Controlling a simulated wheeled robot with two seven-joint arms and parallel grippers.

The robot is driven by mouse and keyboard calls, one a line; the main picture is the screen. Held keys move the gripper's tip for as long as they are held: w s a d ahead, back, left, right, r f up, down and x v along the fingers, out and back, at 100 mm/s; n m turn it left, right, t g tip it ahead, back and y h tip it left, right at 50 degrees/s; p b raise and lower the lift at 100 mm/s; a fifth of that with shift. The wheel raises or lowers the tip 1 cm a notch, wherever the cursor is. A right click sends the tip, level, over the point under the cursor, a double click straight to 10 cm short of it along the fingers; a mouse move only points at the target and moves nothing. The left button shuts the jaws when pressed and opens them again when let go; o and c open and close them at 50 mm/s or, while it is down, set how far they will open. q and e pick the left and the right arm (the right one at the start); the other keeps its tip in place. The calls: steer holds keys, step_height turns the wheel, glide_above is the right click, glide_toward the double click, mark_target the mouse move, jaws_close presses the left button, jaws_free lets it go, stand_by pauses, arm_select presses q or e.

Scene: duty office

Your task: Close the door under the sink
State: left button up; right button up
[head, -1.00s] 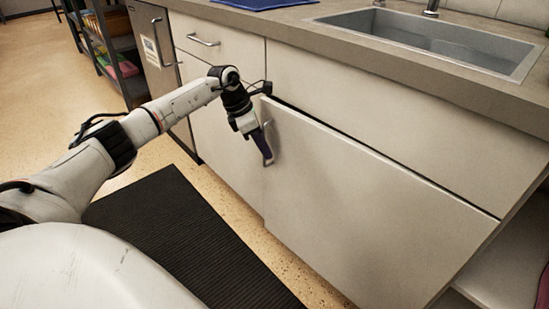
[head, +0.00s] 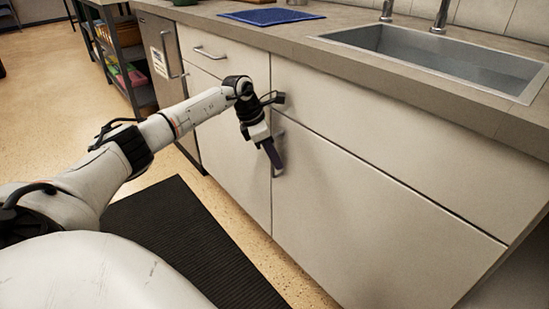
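The door under the sink (head: 365,215) is a wide cream panel below the sink (head: 440,60). It now sits about flush with the cabinet front, with only a thin dark line along its top edge. My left gripper (head: 275,160) is at the door's upper left corner, beside its vertical metal handle (head: 278,172). The fingers point down and overlap the handle in the picture. Whether they touch the door or are open or shut cannot be made out. My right gripper is not in view.
The counter (head: 350,45) runs above the cabinet, with a blue mat (head: 270,16) on it. A black floor mat (head: 190,245) lies in front. A drawer (head: 225,55) and a grey appliance (head: 165,70) stand to the left. An open shelf unit (head: 125,65) is farther left.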

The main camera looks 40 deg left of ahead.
arm_select(q)
steer(key=p+v, duration=0.3)
steer(key=v, duration=0.7)
steer(key=shift+r, duration=0.15)
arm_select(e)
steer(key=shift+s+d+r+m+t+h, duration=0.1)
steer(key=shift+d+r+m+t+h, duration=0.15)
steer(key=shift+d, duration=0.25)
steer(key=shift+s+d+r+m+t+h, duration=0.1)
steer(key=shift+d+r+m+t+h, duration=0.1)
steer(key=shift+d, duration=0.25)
arm_select(q)
steer(key=shift+s+a, duration=0.1)
